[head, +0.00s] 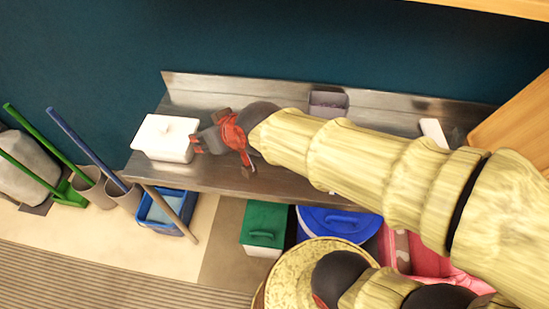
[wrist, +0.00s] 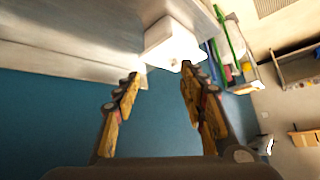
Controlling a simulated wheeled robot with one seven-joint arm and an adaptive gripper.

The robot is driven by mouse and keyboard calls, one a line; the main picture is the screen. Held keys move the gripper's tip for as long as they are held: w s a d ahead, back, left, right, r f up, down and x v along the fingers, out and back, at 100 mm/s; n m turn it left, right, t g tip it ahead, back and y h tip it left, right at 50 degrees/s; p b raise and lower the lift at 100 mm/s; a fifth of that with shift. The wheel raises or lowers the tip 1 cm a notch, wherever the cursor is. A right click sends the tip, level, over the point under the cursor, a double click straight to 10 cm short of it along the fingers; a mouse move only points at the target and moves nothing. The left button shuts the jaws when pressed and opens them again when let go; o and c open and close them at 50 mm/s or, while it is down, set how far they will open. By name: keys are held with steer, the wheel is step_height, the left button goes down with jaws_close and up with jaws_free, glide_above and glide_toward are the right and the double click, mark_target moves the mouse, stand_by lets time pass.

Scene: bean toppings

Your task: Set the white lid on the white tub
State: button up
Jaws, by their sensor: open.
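The white tub (head: 168,154) stands at the left end of the metal counter. The white lid (head: 160,130), with a small raised handle, lies flat on top of it and covers its opening. I cannot tell whether its rim is fully seated. The wrist view shows the tub and lid as one bright white block (wrist: 170,42) beyond the fingertips. My gripper (head: 195,144) is just right of the tub, its fingers pointing at it. In the wrist view my gripper (wrist: 161,73) has its fingers spread with nothing between them.
The metal counter (head: 215,180) has a raised back edge. A small grey container (head: 328,103) stands at its back, and a white item (head: 434,132) lies farther right, partly behind my arm. Below are a blue bin (head: 167,211) and a green lidded box (head: 264,226). Long handles lean at left.

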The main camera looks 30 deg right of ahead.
steer(key=s+d+r+g+h, duration=0.1)
steer(key=s+d, duration=0.3)
steer(key=s, duration=0.3)
steer(key=s+d+m+g+h, duration=0.1)
steer(key=s+d+g, duration=0.1)
steer(key=s+d, duration=0.3)
steer(key=s, duration=0.3)
steer(key=shift+s+d+r, duration=0.15)
steer(key=shift+r, duration=0.25)
